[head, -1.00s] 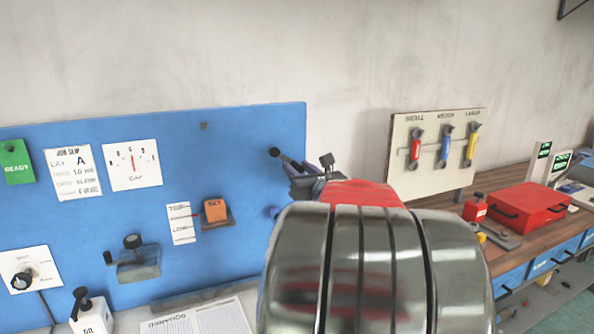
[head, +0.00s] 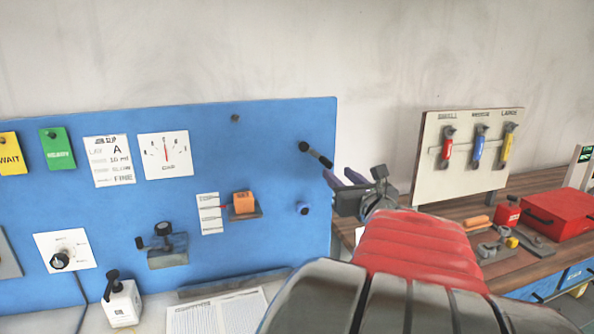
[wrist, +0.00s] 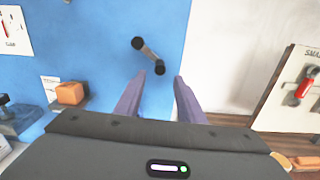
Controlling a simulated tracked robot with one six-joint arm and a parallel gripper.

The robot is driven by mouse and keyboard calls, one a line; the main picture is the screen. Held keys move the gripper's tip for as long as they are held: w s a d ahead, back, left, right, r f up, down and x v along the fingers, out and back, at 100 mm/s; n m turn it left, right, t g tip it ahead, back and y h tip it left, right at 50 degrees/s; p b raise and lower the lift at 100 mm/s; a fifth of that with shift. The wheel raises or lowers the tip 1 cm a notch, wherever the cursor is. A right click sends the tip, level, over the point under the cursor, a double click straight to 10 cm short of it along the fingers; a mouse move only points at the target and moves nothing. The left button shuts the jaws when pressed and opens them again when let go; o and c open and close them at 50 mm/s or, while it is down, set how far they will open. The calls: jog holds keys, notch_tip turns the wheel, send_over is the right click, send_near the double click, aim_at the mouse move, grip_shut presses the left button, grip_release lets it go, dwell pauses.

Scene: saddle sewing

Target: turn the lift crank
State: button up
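A black crank (head: 316,155) is mounted near the right edge of the blue panel (head: 270,135); its arm slants down to the right to a dark knob end. I cannot read a label on it. In the wrist view the crank (wrist: 149,54) lies just ahead of my fingertips, its lower end in line with the gap between them. My gripper (head: 340,176) is open and empty, its two purple fingers (wrist: 160,82) apart. It is right of and slightly below the crank in the head view. I see no clear contact.
A tool board (head: 431,185) and a red box (head: 562,214) stand on the bench at right.

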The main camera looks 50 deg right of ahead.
jog(key=v, duration=0.5)
jog(key=shift+s+a, duration=0.1)
jog(key=shift+s, duration=0.1)
jog(key=shift+w, duration=0.1)
jog(key=w+a+f+m+g+y, duration=0.1)
jog(key=w+a+f+m, duration=0.2)
jog(key=w+a+m, duration=0.45)
jog(key=w+a+f+m+g+y, duration=0.1)
jog(key=w+a+f+m, duration=0.2)
jog(key=w+a+m, duration=0.45)
jog(key=s+a+f+m+g+y, duration=0.2)
jog(key=s+a+f+m, duration=0.2)
jog(key=a, duration=0.5)
jog(key=s+a+f+m+g+y, duration=0.2)
jog(key=s+a+f+m+g, duration=0.1)
jog(key=s+a+m, duration=0.2)
jog(key=s+a+f+m+g+y, duration=0.2)
jog(key=s+a, duration=0.5)
jog(key=a, duration=0.6)
notch_tip(320, 180, down, 3)
jog(key=m+y, duration=0.1)
jog(key=m, duration=0.2)
jog(key=shift+s+a+r+g, duration=0.2)
jog(key=shift+a+g, duration=0.15)
jog(key=shift+g, duration=0.05)
